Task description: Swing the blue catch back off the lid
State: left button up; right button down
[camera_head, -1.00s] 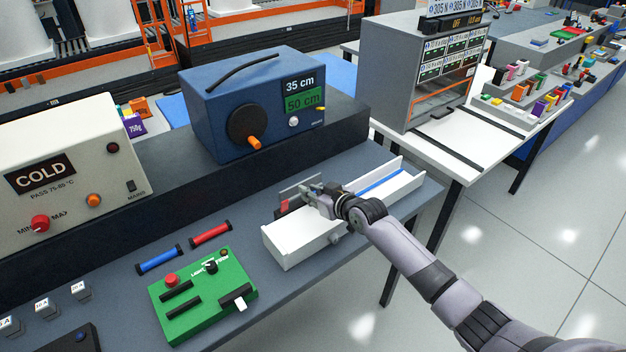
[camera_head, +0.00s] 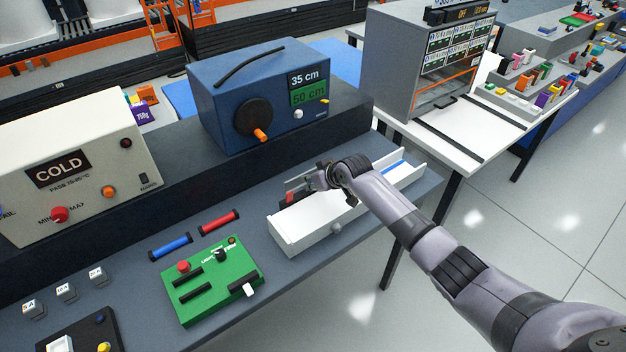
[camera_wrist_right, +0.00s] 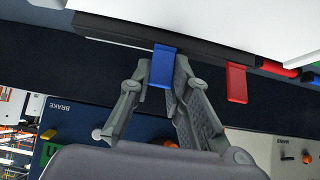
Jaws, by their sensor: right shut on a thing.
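The blue catch (camera_wrist_right: 162,66) hangs from the edge of a black strip (camera_wrist_right: 150,35) beside a white surface in the right wrist view. My right gripper (camera_wrist_right: 165,85) has its fingers on either side of the catch, shut on it. A red catch (camera_wrist_right: 236,82) sits to its right, apart from the fingers. In the head view my right gripper (camera_head: 313,181) is at the back edge of a long white box (camera_head: 300,226), and the hand hides the blue catch there. I cannot make out the lid's exact outline. My left gripper is not in view.
A blue instrument (camera_head: 225,100) stands on the dark ledge behind the box. A green panel (camera_head: 215,282) and red and blue bars (camera_head: 212,222) lie to the left on the grey bench. A white table (camera_head: 480,135) stands to the right.

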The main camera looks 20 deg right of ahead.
jog(key=c, duration=1.5)
grip_release()
jog(key=v, duration=1.2)
jog(key=shift+d, duration=0.1)
